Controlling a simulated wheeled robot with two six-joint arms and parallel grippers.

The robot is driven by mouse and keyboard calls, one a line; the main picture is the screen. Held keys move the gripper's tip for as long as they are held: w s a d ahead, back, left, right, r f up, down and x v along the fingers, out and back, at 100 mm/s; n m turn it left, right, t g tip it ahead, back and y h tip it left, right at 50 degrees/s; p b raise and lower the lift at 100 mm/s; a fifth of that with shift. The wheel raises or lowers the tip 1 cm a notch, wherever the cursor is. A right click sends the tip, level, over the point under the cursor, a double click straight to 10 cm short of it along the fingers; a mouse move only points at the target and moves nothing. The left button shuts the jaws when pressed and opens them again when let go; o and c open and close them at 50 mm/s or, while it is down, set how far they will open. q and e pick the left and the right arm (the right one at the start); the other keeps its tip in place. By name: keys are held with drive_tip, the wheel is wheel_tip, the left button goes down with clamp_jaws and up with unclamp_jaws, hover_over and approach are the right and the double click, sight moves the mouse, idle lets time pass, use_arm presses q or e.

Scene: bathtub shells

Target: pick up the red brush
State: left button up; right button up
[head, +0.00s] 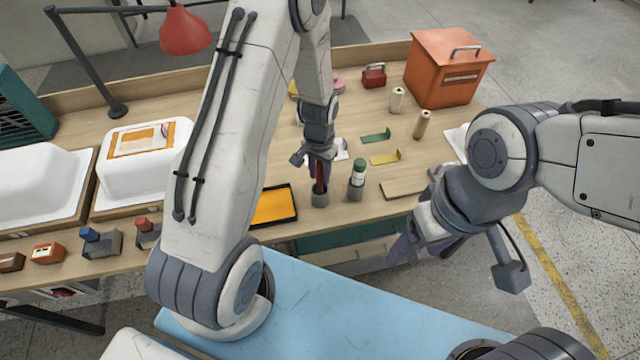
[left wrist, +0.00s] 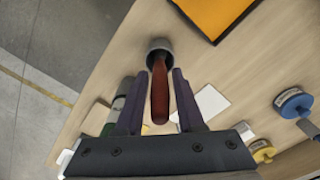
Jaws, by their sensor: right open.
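The red brush (head: 320,177) stands in a small grey cup (head: 320,199) on the wooden bench. In the left wrist view, its dark red handle (left wrist: 159,95) runs from the cup (left wrist: 159,46) down between my fingers. My left gripper (head: 320,168) points down over the cup. It also shows in the left wrist view (left wrist: 153,76), with one finger on each side of the handle and a visible gap on both sides. My right gripper (head: 425,246) is open and empty, in front of the bench at the right.
A green-topped bottle (head: 358,170) in a grey holder stands just right of the brush. An orange tray (head: 274,206) lies to its left. An orange toolbox (head: 447,70) stands at the back right, and a white tub shell (head: 142,172) sits at the left.

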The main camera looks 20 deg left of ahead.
use_arm(q)
clamp_jaws()
